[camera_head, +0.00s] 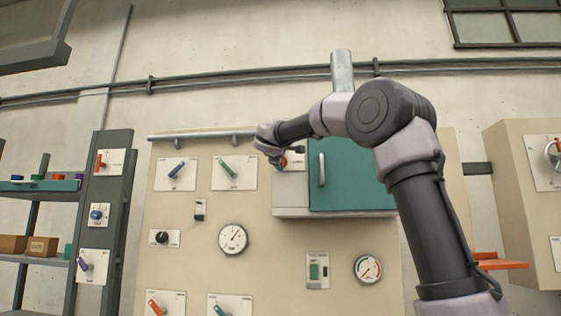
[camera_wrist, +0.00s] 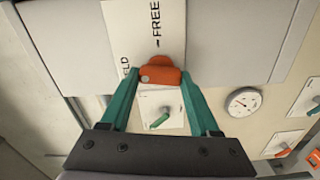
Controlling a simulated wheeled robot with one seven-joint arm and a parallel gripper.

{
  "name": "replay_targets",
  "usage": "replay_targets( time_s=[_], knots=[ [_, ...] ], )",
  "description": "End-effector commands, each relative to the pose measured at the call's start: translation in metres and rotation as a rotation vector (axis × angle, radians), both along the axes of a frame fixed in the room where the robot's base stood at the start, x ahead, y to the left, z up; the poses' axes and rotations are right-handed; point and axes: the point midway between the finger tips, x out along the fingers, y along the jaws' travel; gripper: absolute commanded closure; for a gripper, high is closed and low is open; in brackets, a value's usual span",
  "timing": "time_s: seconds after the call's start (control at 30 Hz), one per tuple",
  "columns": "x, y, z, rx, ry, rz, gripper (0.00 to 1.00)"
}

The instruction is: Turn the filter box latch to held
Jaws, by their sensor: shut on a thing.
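The filter box (camera_head: 350,196) is a teal-doored cabinet with a grey side, high on the beige panel in the head view. Its latch is a small orange-red handle (camera_wrist: 161,71) on a white plate in the wrist view. The plate reads FREE, with a tick mark just beyond the handle, and a partly covered word ending in "LD" to the left. My gripper (camera_wrist: 160,82) has its teal fingers shut on the handle, one tip at each side. In the head view my gripper (camera_head: 278,156) covers most of the latch.
A grey pipe rail runs above.

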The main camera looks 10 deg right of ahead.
Motion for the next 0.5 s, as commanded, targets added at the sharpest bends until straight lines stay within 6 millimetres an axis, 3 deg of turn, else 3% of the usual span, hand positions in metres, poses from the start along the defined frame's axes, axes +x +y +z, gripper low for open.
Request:
replay_targets(
  time_s=[0.5],
  knots=[
    [0.0003,0.0007,-0.0025,-0.169,0.058,0.0,0.93]
  ],
)
